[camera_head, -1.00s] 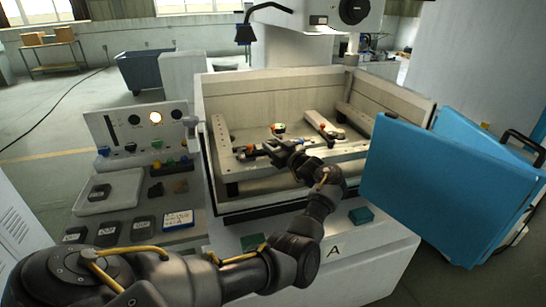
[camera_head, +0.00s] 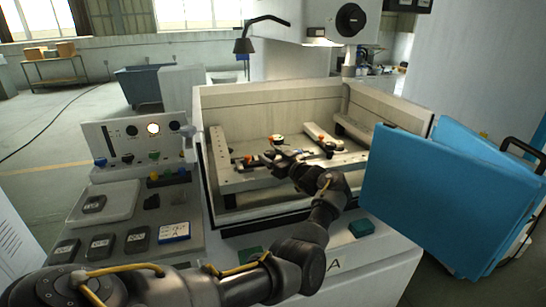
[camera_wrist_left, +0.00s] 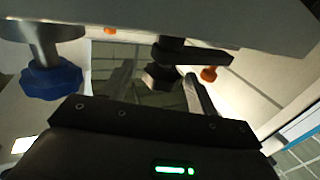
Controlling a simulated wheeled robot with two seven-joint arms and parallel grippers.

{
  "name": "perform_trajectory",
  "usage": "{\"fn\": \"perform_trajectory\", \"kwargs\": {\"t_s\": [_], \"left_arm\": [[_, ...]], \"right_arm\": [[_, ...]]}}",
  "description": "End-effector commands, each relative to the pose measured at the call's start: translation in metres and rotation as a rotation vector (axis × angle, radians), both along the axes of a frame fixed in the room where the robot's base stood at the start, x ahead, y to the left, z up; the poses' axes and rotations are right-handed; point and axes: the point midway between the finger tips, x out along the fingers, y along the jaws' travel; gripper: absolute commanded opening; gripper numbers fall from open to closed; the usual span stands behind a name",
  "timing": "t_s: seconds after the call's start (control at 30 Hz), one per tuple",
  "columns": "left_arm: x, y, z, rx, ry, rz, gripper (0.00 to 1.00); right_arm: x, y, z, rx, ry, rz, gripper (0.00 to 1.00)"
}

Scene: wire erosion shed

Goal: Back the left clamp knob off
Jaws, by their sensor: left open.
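My left gripper (camera_head: 272,159) is open and reaches into the work tank over the pale clamping frame (camera_head: 228,180). In the wrist view its two fingers (camera_wrist_left: 158,92) stand apart, with a dark lobed knob (camera_wrist_left: 163,76) under a dark clamp bar (camera_wrist_left: 195,54) showing in the gap. I cannot tell whether either finger touches it. A small orange knob (camera_wrist_left: 209,73) sits right of the fingers, and a blue lobed knob (camera_wrist_left: 50,78) hangs at the left.
The tank walls (camera_head: 270,102) enclose the work area. A control panel (camera_head: 135,140) and trays of dark blocks stand at the left. Blue folded panels (camera_head: 440,200) stand close at the right. A machine head (camera_head: 340,20) hangs above.

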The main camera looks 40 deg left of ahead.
Motion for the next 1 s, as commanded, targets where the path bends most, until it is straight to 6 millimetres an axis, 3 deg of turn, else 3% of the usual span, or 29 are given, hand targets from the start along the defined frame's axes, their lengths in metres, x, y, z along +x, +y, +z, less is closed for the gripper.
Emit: {"fn": "perform_trajectory", "kwargs": {"t_s": [0.27,0.7,1.0], "left_arm": [[-0.002,-0.013,-0.002,0.000,-0.002,-0.002,0.59],[-0.018,-0.091,-0.002,-0.001,-0.001,-0.002,0.59],[-0.021,-0.106,0.000,0.000,0.001,0.000,0.59]], "right_arm": [[0.000,0.000,-0.004,0.000,0.000,0.000,0.36],[0.000,0.000,-0.023,0.000,0.000,0.000,0.36],[0.000,0.000,-0.025,-0.001,0.000,0.000,0.36]]}}
